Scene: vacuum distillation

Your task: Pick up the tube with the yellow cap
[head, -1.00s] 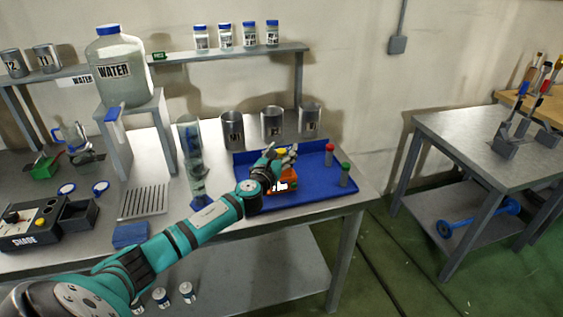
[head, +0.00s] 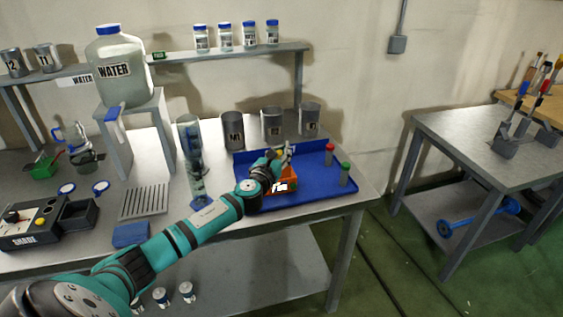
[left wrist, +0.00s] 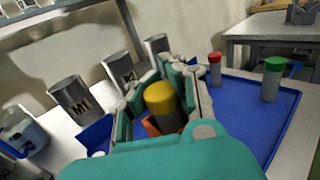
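The tube with the yellow cap (left wrist: 160,96) is between the fingers of my left gripper (left wrist: 165,88) in the left wrist view. In the head view, my left gripper (head: 279,160) is above the blue tray (head: 310,198), over an orange block (head: 283,187), and the yellow cap (head: 279,153) shows beside the fingers. My right gripper is not in view.
A red-capped tube (head: 329,155) and a green-capped tube (head: 345,174) stand at the tray's right side. Metal mugs, including M1 (head: 232,132), line the back. A tall clear cylinder (head: 192,160) stands left of the tray. The tray's front right is clear.

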